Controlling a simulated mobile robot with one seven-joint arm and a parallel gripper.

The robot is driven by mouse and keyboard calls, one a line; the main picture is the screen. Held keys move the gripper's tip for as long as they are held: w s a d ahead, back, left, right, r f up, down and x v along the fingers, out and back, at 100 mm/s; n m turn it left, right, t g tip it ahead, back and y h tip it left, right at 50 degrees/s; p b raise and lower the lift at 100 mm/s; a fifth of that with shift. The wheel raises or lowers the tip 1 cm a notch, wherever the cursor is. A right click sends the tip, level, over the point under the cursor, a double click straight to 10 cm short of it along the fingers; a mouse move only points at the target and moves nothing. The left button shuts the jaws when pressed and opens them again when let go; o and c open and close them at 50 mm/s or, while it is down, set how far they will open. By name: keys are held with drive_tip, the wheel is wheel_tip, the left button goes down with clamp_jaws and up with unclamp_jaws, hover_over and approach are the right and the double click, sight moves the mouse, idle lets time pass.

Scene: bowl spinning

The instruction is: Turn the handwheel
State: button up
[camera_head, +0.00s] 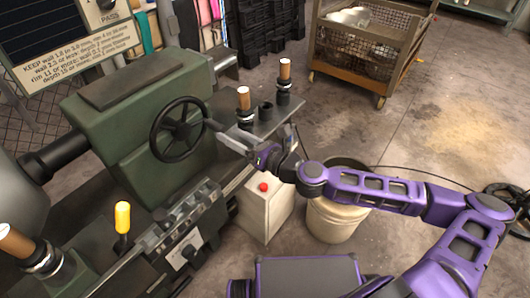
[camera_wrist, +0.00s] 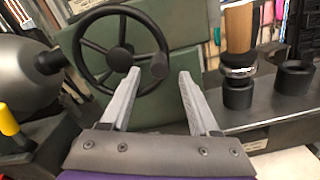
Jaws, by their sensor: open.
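The black handwheel (camera_head: 178,127) is mounted on the green machine housing (camera_head: 125,120), with several spokes and a round hub. In the wrist view the handwheel (camera_wrist: 119,57) fills the upper left, and its short round handle knob (camera_wrist: 159,66) appears in the gap between my fingertips. My gripper (camera_wrist: 159,73) is open, with its grey fingers pointing at the right side of the wheel. The left fingertip overlaps the wheel in the picture. I cannot tell whether it touches. In the head view my gripper (camera_head: 213,128) is just right of the wheel rim.
Wooden-handled tools (camera_head: 243,103) stand on a ledge near my gripper. A yellow-handled lever (camera_head: 122,218) rises at lower left. A box with a red button (camera_head: 263,187) and a pale bucket (camera_head: 335,215) stand below my arm. A wire cart (camera_head: 365,45) is behind on open floor.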

drive_tip(key=v, duration=1)
drive_tip(key=shift+s+d, duration=0.3)
